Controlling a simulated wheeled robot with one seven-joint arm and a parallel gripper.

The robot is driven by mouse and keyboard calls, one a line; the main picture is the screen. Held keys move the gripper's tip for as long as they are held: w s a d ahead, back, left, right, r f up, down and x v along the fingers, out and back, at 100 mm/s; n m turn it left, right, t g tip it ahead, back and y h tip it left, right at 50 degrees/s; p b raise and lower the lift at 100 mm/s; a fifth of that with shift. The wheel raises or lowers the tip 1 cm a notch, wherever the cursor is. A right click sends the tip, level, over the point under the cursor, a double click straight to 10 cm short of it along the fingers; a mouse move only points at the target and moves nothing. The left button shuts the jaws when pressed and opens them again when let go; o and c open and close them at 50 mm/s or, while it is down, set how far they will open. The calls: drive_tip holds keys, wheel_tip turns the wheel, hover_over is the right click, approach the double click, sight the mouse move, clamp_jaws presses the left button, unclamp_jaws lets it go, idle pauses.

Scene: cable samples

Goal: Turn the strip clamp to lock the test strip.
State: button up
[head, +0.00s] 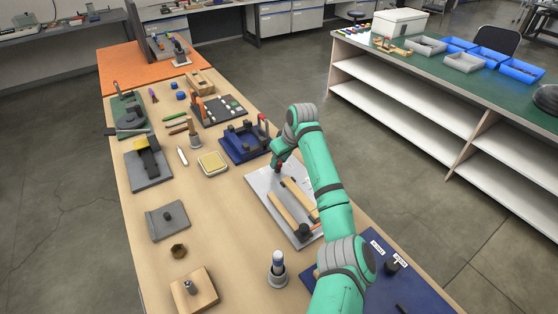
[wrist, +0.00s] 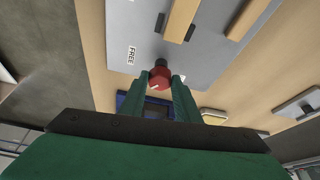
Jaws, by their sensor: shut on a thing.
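A red knob with a pale mark, apparently the strip clamp's handle, stands on a dark post at the edge of a light grey plate; it shows in the wrist view (wrist: 160,79). My gripper (wrist: 161,84) is shut on this knob, one green finger on each side. A "FREE" label (wrist: 131,55) is on the plate beside it. In the head view my gripper (head: 278,162) is at the far end of the grey plate (head: 262,181). Wooden bars (head: 283,212) lie along the plate; I cannot tell which part is the test strip. My arm hides the plate's right side.
A blue fixture (head: 236,151) stands just beyond the plate. A black knob (head: 304,230) is at the plate's near end. A blue board (head: 372,272) and a small upright holder (head: 277,272) are nearer. Several other fixtures stand along the left of the wooden table.

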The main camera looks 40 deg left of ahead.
drive_tip(key=n, duration=0.2)
drive_tip(key=n+g, duration=0.1)
drive_tip(key=shift+w+r+n, duration=0.1)
drive_tip(key=shift+w+n, duration=0.1)
drive_tip(key=shift+n, duration=0.2)
drive_tip(key=shift+w+a+n+g, duration=0.1)
drive_tip(key=shift+n+g, duration=0.7)
drive_tip(key=shift+n, duration=0.9)
drive_tip(key=o, duration=1)
drive_tip(key=shift+o, duration=0.2)
drive_tip(key=v, duration=1)
drive_tip(key=shift+r, duration=0.35)
drive_tip(key=shift+w, duration=0.15)
